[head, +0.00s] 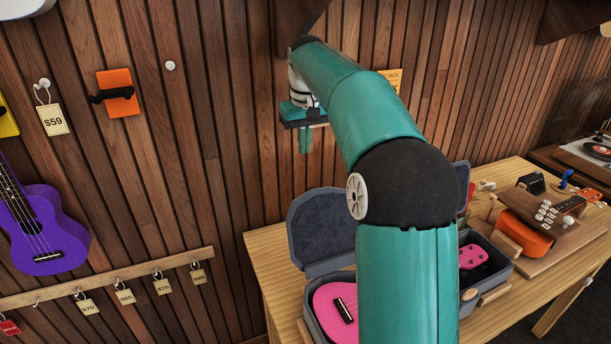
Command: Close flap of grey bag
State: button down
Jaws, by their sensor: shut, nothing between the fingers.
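The grey bag (498,262) is a grey case lying on the wooden table, with a pink ukulele (331,306) in it. Its flap (312,226) stands open and raised along the back; its dark lining faces me. A further grey part of the flap (462,178) shows to the right of my arm. My teal arm hides the middle of the bag and of the flap. My gripper (305,141) is shut and empty, fingers pointing down. In the picture it is above the left part of the flap, apart from it, in front of the wall.
A purple ukulele (46,232) and price tags on a rail (110,284) hang on the slatted wall at left.

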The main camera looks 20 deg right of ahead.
notch_tip(320, 180, down, 11)
jog(key=shift+s+d+r, duration=0.1)
jog(key=shift+s+r, duration=0.4)
jog(key=shift+s, duration=0.25)
jog(key=shift+s+r, duration=0.45)
jog(key=shift+s, duration=0.3)
